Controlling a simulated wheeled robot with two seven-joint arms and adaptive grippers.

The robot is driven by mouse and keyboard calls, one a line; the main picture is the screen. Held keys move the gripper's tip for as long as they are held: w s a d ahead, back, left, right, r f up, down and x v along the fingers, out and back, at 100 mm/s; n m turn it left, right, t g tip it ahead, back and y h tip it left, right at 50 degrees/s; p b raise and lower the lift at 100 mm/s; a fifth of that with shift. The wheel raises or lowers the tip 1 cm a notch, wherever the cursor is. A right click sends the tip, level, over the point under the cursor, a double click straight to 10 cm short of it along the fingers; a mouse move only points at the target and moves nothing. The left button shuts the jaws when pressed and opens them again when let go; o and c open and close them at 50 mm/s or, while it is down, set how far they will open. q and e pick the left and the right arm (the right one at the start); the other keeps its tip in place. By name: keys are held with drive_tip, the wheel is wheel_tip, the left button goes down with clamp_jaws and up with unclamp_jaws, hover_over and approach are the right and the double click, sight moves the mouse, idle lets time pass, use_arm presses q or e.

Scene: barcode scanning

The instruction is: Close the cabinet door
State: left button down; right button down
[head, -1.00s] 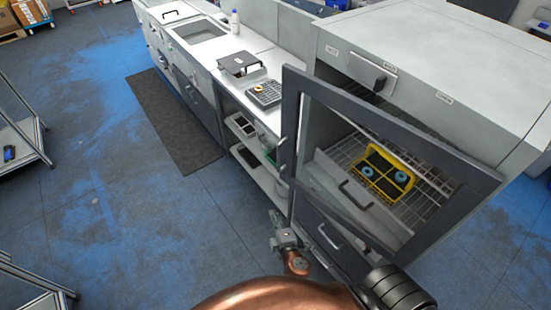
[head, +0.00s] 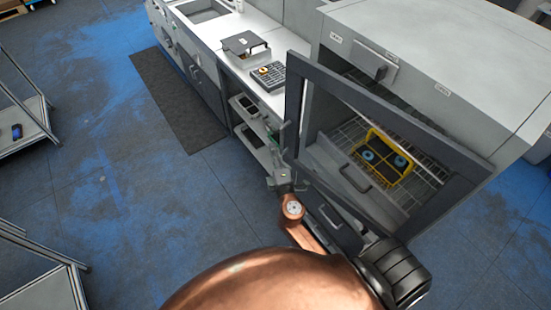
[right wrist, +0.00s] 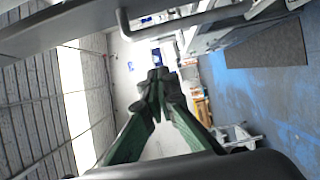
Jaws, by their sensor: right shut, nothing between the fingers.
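The cabinet door (head: 395,118), a dark grey frame with a see-through pane, stands open in front of the grey cabinet (head: 440,45) in the head view. Through it show a wire rack and a yellow tray (head: 396,168) with blue round parts. My right gripper (head: 283,150) is beside the lower left of the door frame; whether it touches is unclear. In the right wrist view its green fingers (right wrist: 157,80) are together and empty, with a grey bar and a handle (right wrist: 180,17) above them. My left gripper is not in view.
A counter (head: 215,35) with a keypad device (head: 268,75) and a dark box (head: 244,44) runs to the left of the cabinet, with open shelves below.

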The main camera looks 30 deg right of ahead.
drive_tip(key=d, duration=0.1)
drive_tip(key=w+d, duration=0.1)
drive_tip(key=shift+w+d+f, duration=0.1)
drive_tip(key=shift+d, duration=0.3)
